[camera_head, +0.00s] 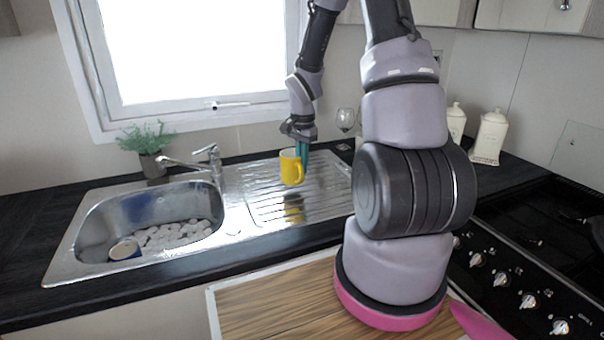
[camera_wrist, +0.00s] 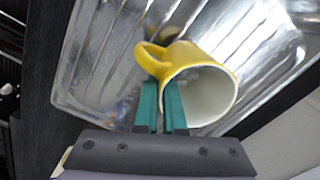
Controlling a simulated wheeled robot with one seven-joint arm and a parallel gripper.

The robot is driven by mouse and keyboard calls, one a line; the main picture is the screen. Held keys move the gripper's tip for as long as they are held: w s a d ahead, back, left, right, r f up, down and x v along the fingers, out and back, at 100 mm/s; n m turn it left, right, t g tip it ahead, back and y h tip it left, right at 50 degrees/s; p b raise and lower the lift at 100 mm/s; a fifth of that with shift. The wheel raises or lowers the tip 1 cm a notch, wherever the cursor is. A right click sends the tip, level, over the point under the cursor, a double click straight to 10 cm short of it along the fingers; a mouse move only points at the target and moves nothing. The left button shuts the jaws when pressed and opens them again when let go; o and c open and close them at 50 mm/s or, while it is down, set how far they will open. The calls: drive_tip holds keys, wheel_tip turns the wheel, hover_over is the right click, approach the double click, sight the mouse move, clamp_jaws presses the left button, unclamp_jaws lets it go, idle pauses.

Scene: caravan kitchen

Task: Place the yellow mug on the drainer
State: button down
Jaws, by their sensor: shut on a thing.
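The yellow mug (camera_head: 289,168) is upright over the ridged steel drainer (camera_head: 257,207) on the right of the sink. Its yellow reflection shows in the drainer below with a gap between, so the mug appears a little above the surface. My gripper (camera_head: 303,152) is shut on the mug from above, on its right side. In the wrist view, the teal fingers of my gripper (camera_wrist: 160,88) are close together at the mug's rim beside the handle. The mug's pale inside shows there (camera_wrist: 205,95). The exact grip is partly hidden by the fingers.
The sink bowl (camera_head: 100,215) at left holds pale stones and a blue-and-white item (camera_head: 124,249). A tap (camera_head: 190,163) and a potted plant (camera_head: 147,145) stand behind. The drainer around the mug is clear.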

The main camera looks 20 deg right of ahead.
drive_tip(key=shift+f, duration=1.45)
drive_tip(key=c, duration=1)
unclamp_jaws()
drive_tip(key=shift+f, duration=0.15)
wheel_tip(320, 180, up, 12)
drive_tip(key=shift+s+r, duration=0.1)
drive_tip(key=s+a+r+n+t+y, duration=0.1)
drive_tip(key=s+a+r+n+t, duration=0.2)
drive_tip(key=s+r, duration=0.7)
drive_tip(key=s+a+r+n+t+y, duration=0.1)
drive_tip(key=s+a+r+n+t, duration=0.2)
drive_tip(key=s+r, duration=0.7)
wheel_tip(320, 180, up, 2)
drive_tip(key=shift+a+r+n+t, duration=0.2)
drive_tip(key=shift+a+n+t, duration=0.3)
drive_tip(key=shift+n, duration=0.6)
